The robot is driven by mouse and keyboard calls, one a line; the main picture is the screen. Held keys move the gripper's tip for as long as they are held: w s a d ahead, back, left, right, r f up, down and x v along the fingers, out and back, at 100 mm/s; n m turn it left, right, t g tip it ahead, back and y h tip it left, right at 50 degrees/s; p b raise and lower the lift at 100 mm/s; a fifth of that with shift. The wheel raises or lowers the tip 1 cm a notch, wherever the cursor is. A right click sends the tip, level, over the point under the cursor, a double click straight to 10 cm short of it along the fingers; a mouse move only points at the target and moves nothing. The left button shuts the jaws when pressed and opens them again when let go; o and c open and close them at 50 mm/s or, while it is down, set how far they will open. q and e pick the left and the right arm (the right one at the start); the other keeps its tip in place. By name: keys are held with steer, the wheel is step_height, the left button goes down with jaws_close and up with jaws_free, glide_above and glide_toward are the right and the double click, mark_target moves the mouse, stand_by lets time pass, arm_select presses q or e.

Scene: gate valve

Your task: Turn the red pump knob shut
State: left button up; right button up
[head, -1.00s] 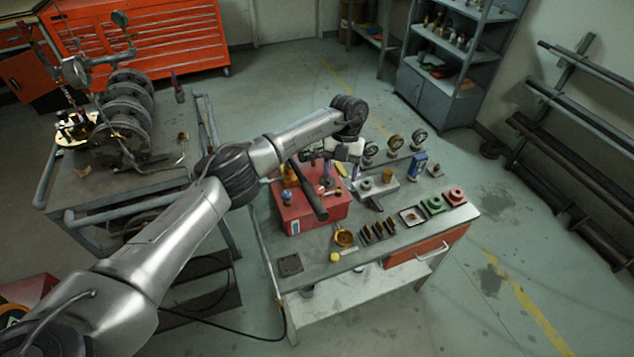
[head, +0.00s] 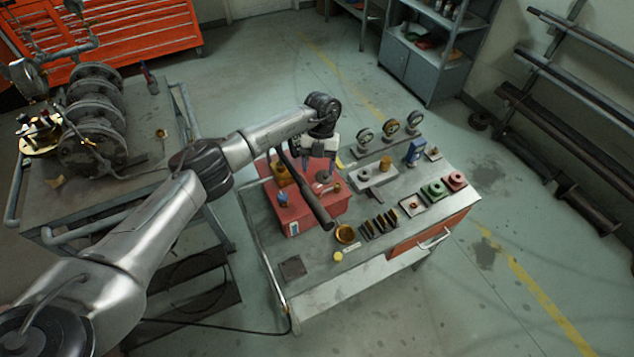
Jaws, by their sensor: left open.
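The red pump (head: 296,216) is a red box on the near left of the workbench, with a long black lever slanting across its top. Small fittings stand on it: a yellow one, a blue one and brass ones. A small reddish knob (head: 322,188) seems to show on its top, right of the lever; its exact shape is too small to tell. My left gripper (head: 319,170) is open, pointing down over the back part of the pump, close above the knob. I cannot tell whether it touches anything. My right gripper is out of view.
The workbench (head: 350,281) also bears gauges (head: 390,129), a blue block (head: 415,152), a green fitting (head: 436,188), a red fitting (head: 456,181) and a brass cup (head: 345,234). A cart with a flanged valve (head: 92,118) stands left.

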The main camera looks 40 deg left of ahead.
mark_target(317, 187)
arm_select(q)
steer(key=shift+x, duration=3.1)
steer(key=shift+c, duration=0.2)
steer(key=c, duration=0.9)
